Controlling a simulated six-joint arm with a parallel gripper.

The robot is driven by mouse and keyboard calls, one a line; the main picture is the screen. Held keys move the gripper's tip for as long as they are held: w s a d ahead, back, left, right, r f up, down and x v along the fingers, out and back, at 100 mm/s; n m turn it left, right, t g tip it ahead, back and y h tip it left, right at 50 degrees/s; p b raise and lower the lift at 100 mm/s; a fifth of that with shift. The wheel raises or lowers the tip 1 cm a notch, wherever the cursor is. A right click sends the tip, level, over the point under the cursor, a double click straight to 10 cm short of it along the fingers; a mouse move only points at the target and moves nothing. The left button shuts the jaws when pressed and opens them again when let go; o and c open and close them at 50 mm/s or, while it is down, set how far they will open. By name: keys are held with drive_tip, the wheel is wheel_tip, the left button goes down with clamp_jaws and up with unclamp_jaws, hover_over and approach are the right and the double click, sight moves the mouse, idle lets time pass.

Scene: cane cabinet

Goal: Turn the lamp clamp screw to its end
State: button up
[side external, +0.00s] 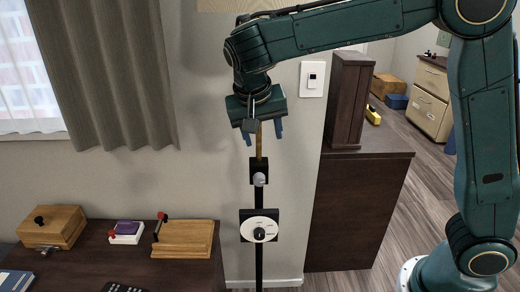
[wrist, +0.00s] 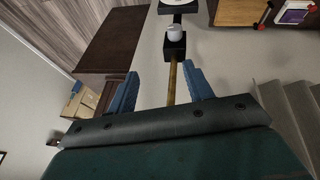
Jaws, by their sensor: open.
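A small pale grey knob, which looks like the lamp clamp screw (side external: 260,180), sits on the front of a black block (side external: 258,165) on an upright pole. A brass rod (side external: 259,145) rises from the block. My gripper (side external: 263,136) points down above the block, open and holding nothing. In the wrist view the blue fingers of my gripper (wrist: 160,88) stand apart on either side of the rod; I cannot tell whether it lies between them or behind. The knob (wrist: 174,32) and block (wrist: 175,47) show beyond the fingertips. The rod's top is hidden behind my gripper.
A black plate with a white round dial (side external: 259,229) is lower on the pole. A dark cabinet (side external: 360,210) with a tall dark box (side external: 348,100) stands to the right. A dark desk (side external: 185,270) with wooden boxes is at lower left.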

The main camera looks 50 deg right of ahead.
drive_tip(key=s+d+n+t+y, duration=0.1)
drive_tip(key=s+d+n, duration=0.2)
drive_tip(key=s, duration=0.7)
drive_tip(key=s+d+r+n+t+y, duration=0.1)
drive_tip(key=s+d+n+t+y, duration=0.1)
drive_tip(key=s, duration=0.8)
drive_tip(key=shift+d+r+n, duration=0.15)
drive_tip(key=shift+d+n, duration=0.55)
drive_tip(key=shift+d, duration=0.25)
drive_tip(key=shift+s, duration=0.1)
drive_tip(key=shift+n+t+y, duration=0.4)
drive_tip(key=shift+n+y, duration=0.2)
drive_tip(key=shift+y, duration=0.1)
drive_tip(key=shift+s+a, duration=0.25)
drive_tip(key=shift+s, duration=0.95)
drive_tip(key=shift+s+a, duration=0.2)
drive_tip(key=shift+s, duration=0.95)
